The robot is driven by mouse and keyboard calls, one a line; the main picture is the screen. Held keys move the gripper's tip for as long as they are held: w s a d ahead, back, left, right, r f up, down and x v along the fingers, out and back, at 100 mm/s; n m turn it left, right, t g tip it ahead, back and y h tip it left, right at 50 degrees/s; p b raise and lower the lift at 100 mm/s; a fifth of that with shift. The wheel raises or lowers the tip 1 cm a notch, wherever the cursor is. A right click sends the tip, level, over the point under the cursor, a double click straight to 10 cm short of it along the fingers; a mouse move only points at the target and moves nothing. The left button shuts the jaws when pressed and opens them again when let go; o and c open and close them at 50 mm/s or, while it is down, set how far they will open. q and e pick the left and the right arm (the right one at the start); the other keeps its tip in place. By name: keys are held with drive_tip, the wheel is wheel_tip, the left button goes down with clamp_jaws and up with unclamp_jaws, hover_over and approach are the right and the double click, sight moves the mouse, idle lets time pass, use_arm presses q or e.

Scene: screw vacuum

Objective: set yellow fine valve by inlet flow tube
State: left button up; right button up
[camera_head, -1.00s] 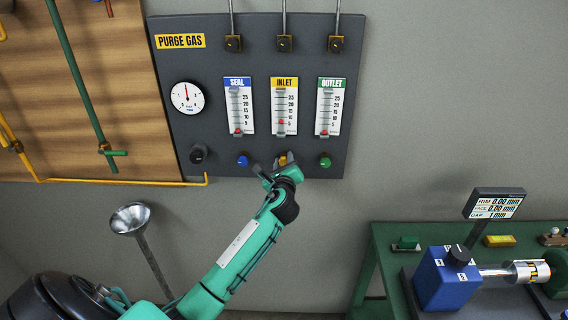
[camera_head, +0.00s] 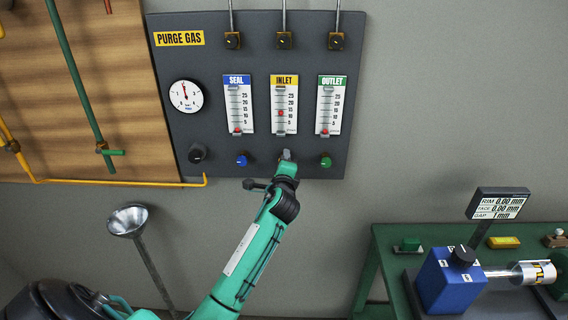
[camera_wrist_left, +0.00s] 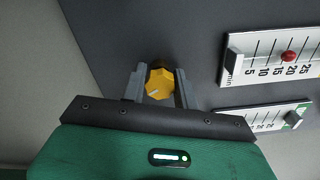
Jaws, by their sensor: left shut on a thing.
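The yellow valve knob (camera_wrist_left: 160,83) sits between the two fingers of my left gripper (camera_wrist_left: 158,88) in the left wrist view, and the gripper is shut on it. In the head view, the left gripper (camera_head: 286,157) is at the panel under the inlet flow tube (camera_head: 284,105) and hides most of the knob. The inlet tube's red float (camera_head: 281,113) stands around mid-scale, near the 15 mark in the head view. In the left wrist view, the red float (camera_wrist_left: 288,56) appears between 15 and 20, seen at a slant. My right gripper is out of view.
The blue knob (camera_head: 242,160) and green knob (camera_head: 325,161) flank the gripper closely. The seal tube (camera_head: 239,110), outlet tube (camera_head: 330,105), dial gauge (camera_head: 186,96) and black knob (camera_head: 198,153) share the panel. A green table (camera_head: 385,240) stands at lower right.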

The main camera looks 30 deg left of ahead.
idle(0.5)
use_arm(q)
drive_tip(key=o, duration=1)
drive_tip(key=shift+s, duration=0.1)
drive_tip(key=b+v, duration=0.3)
drive_tip(key=v, duration=1)
drive_tip(key=shift+s+d, duration=0.15)
drive_tip(key=shift+s, duration=0.15)
